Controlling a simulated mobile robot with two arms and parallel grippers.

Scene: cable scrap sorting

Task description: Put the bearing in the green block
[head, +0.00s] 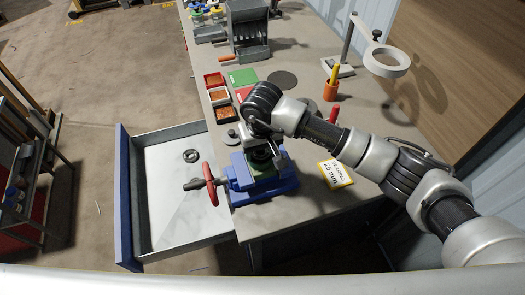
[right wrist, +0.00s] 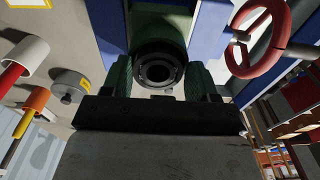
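My right gripper (head: 262,156) is over the blue vise (head: 262,187) on the bench, pointing down. In the right wrist view, a dark ring-shaped bearing (right wrist: 157,71) sits between the two green-tinted fingers of my right gripper (right wrist: 158,82), which appear closed against its sides. A dark form shows just behind the bearing, between the blue vise parts (right wrist: 205,30). In the head view my gripper and wrist hide most of the vise jaws. My left gripper is out of view.
An open drawer (head: 164,221) holds another dark ring (head: 190,155). The vise's red handwheel (head: 210,184) juts over it.

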